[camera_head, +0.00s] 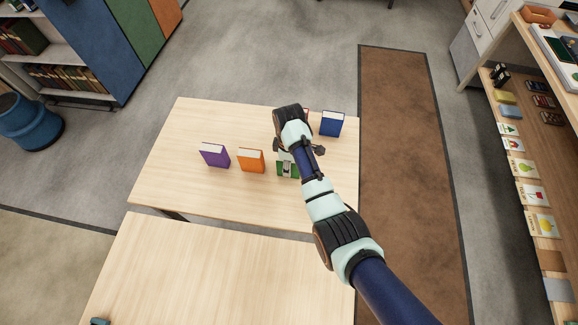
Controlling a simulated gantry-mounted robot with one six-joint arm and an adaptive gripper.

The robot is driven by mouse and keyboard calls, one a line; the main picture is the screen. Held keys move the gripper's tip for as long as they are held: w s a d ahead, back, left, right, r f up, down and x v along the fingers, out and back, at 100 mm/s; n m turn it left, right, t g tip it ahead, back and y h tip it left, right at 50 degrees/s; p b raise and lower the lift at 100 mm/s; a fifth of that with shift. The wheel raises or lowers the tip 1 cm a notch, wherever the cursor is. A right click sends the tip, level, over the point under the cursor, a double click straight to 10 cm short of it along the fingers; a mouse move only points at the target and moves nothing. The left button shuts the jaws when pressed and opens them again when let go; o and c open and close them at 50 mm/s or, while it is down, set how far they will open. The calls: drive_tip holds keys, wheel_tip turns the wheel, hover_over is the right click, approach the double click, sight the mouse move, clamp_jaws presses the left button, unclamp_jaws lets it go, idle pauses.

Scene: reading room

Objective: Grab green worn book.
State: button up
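The green book (281,171) stands on the near right part of the far wooden table (185,130). A grey and white patch shows on its front, and I cannot tell whether that is its cover or part of my gripper. My wrist and forearm hide its upper and right parts. My gripper (298,150) is over or just behind the green book. Only small dark parts show on either side of my arm, so its fingers and any contact are hidden. Wear on the book is too small to make out.
An orange book (251,161) and a purple book (214,156) stand left of the green one. A blue book (332,124) stands behind to the right, with a red item (306,111) partly hidden beside it. A second wooden table (200,270) is nearer.

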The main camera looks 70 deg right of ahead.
clamp_jaws()
drive_tip(key=shift+r, duration=0.1)
wheel_tip(320, 180, up, 20)
drive_tip(key=p, duration=1)
drive_tip(key=shift+p, duration=0.4)
